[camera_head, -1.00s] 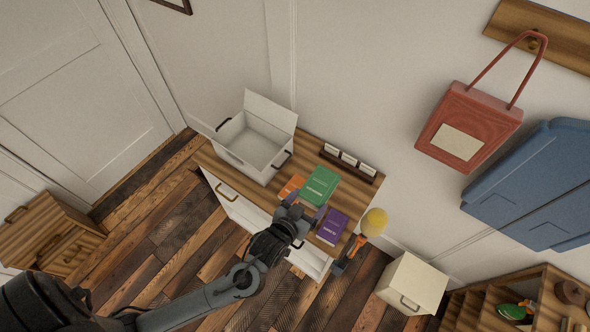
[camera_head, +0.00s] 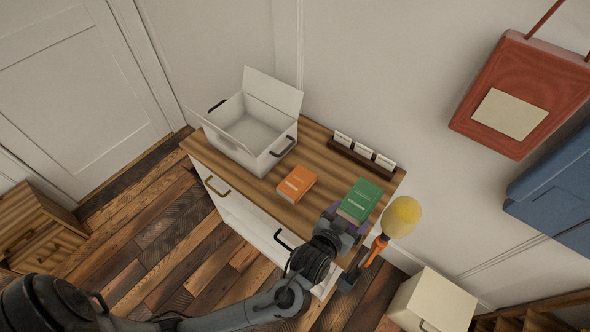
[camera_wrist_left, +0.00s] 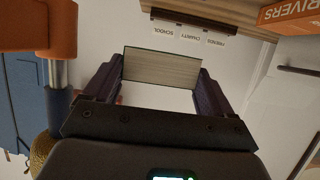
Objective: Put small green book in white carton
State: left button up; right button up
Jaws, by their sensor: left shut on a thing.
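My left gripper (camera_head: 345,222) is shut on the green book (camera_head: 360,201), over the right end of the wooden-topped cabinet. In the left wrist view the book (camera_wrist_left: 160,68) shows its pale page edges between the two dark fingers. The book appears raised off the top. The white carton (camera_head: 232,147) stands open on the left part of the cabinet, its flap up at the back; the inside that shows is empty. My right gripper is not in view.
An orange book (camera_head: 297,184) lies between carton and gripper. A labelled card rack (camera_head: 362,156) stands at the back edge. A yellow-headed duster (camera_head: 403,215) with an orange handle is close right of the gripper. The purple book is mostly hidden.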

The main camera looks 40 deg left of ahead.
pick_arm(q)
jog(key=b, duration=0.3)
send_over(315, 211)
notch_tip(315, 211, down, 7)
jog(key=shift+f, duration=0.1)
jog(key=shift+f+b, duration=0.45)
jog(key=shift+f, duration=1.5)
jog(key=shift+f, duration=0.15)
jog(key=o, duration=1.1)
